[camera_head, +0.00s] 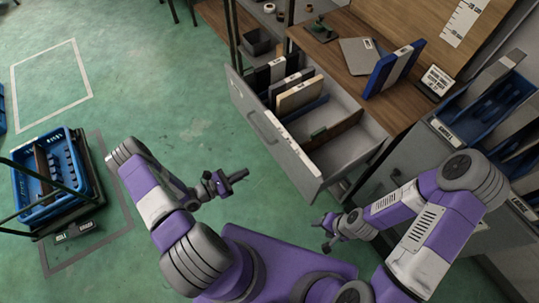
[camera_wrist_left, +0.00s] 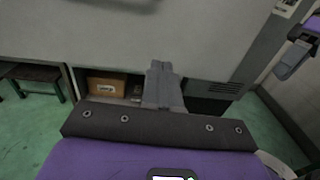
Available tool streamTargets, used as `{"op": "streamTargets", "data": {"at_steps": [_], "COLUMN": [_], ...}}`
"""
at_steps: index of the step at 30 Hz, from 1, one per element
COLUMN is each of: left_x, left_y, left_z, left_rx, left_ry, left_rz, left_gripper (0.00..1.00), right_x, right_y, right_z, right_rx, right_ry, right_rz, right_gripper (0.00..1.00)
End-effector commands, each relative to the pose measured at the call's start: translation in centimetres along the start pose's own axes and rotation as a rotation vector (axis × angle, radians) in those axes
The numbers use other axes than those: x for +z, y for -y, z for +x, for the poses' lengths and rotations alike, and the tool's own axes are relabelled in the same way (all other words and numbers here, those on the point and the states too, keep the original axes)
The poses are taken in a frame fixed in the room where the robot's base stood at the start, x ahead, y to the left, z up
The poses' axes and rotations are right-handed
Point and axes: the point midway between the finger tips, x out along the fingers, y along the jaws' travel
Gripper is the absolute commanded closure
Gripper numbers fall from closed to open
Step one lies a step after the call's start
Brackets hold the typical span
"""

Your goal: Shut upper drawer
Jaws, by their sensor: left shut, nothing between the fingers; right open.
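The upper drawer (camera_head: 288,152) is pulled out from under the wooden worktop, with its grey front panel facing my body and a bar handle (camera_head: 264,129) on it. Upright binders and a divider stand inside. My left gripper (camera_head: 240,176) is shut and empty, in front of the panel and apart from it in the head view. In the left wrist view, its closed fingers (camera_wrist_left: 161,72) appear against a broad grey panel (camera_wrist_left: 190,35); contact cannot be told. My right gripper (camera_head: 326,232) is open and empty, below the drawer's near right corner in the picture.
The worktop (camera_head: 345,62) holds a blue binder (camera_head: 388,72), a grey folder (camera_head: 360,55) and a small sign (camera_head: 436,82). Blue trays (camera_head: 490,110) stand at right. A blue crate (camera_head: 40,205) sits on a cart at left. Green floor is clear between the cart and drawer.

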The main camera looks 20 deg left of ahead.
Motion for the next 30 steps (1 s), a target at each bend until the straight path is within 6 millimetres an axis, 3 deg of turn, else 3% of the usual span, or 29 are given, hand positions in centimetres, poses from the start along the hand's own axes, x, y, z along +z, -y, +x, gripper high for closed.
{"op": "streamTargets", "data": {"at_steps": [5, 21, 30], "left_x": [0.1, 0.3, 0.4], "left_y": [-1.4, -1.8, -1.9], "left_z": [0.3, 10.8, 13.3], "left_rx": [0.062, 0.054, 0.056], "left_ry": [0.025, 0.023, 0.022], "left_rz": [0.003, 0.002, 0.002], "left_gripper": [1.0, 1.0, 1.0], "right_x": [0.0, 0.0, 0.0], "right_y": [0.0, -0.2, -0.3], "right_z": [0.1, 0.6, 0.8], "right_rx": [0.0, 0.0, 0.0], "right_ry": [0.0, 0.0, 0.0], "right_rz": [0.0, 0.0, 0.0], "right_gripper": [0.45, 0.45, 0.45]}}
